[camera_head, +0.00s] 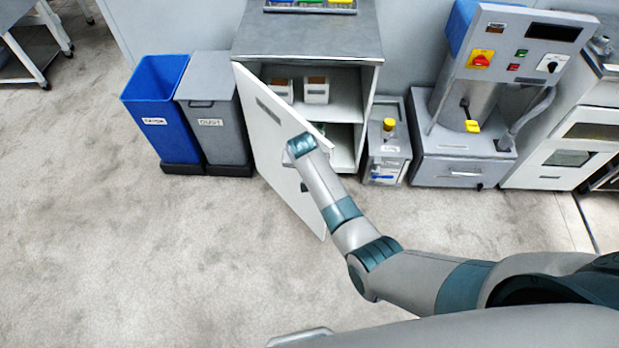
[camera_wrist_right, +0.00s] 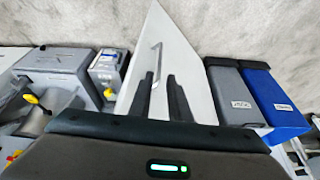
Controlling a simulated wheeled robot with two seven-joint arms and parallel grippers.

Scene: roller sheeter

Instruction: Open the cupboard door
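The cupboard (camera_head: 305,36) is grey and stands against the wall. Its white door (camera_head: 272,150) stands wide open, swung out toward the left and front; it also fills the middle of the right wrist view (camera_wrist_right: 180,55). My right gripper (camera_wrist_right: 157,81) has two dark fingers apart, close to the door by the handle; contact cannot be told. My left gripper is out of view.
Shelves inside hold small white boxes (camera_head: 316,91). A blue bin (camera_head: 155,95) and a grey bin (camera_head: 213,110) stand left of the cupboard. A small grey unit (camera_head: 387,150) and a larger machine (camera_head: 463,140) stand right. The floor (camera_head: 120,260) in front is clear.

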